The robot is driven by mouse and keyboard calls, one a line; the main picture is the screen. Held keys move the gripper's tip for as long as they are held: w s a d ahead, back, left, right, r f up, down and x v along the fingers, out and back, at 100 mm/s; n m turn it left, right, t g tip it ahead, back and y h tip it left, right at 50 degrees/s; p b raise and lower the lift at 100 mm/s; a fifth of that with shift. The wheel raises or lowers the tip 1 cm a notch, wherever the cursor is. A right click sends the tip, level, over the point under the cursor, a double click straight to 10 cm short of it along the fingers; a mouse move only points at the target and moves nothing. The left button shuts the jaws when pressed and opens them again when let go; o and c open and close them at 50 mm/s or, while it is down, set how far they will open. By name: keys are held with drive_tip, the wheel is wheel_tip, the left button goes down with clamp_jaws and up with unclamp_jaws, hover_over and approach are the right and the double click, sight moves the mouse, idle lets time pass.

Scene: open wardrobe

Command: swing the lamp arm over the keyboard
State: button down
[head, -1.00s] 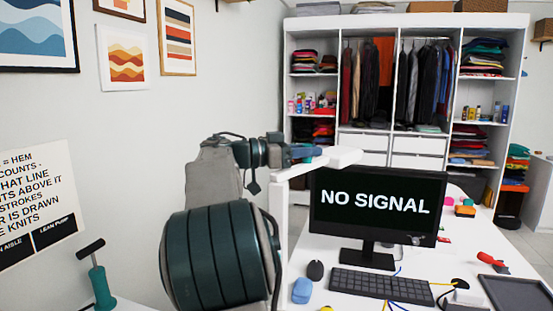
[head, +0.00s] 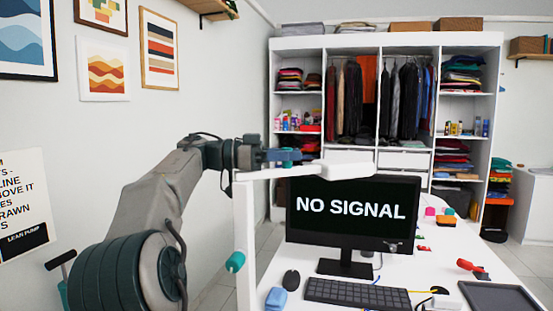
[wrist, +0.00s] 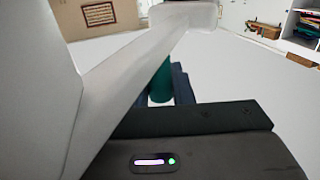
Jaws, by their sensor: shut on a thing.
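The white desk lamp has an upright post (head: 245,225) at the desk's left and a level lamp arm (head: 268,173) ending in a flat head (head: 348,170). In the head view the lamp head overlaps the top of the monitor's picture. The black keyboard (head: 357,293) lies on the desk in front of the monitor, lower in the picture. My gripper (head: 297,157) is at the lamp arm, shut on its green grip. The wrist view shows this green grip (wrist: 160,85) at the dark fingers, beside the white arm (wrist: 125,75). Finger contact is partly hidden.
The monitor (head: 352,210) reading "NO SIGNAL" stands behind the keyboard. A mouse (head: 291,281), a blue block (head: 276,298), a red-handled tool (head: 470,266) and a dark tablet (head: 497,297) lie around it. The open wardrobe (head: 385,42) is at the back.

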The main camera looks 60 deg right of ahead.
drive_tip(key=c, duration=1.3)
unclamp_jaws()
drive_tip(key=shift+a, duration=0.1)
drive_tip(key=v, duration=1.4)
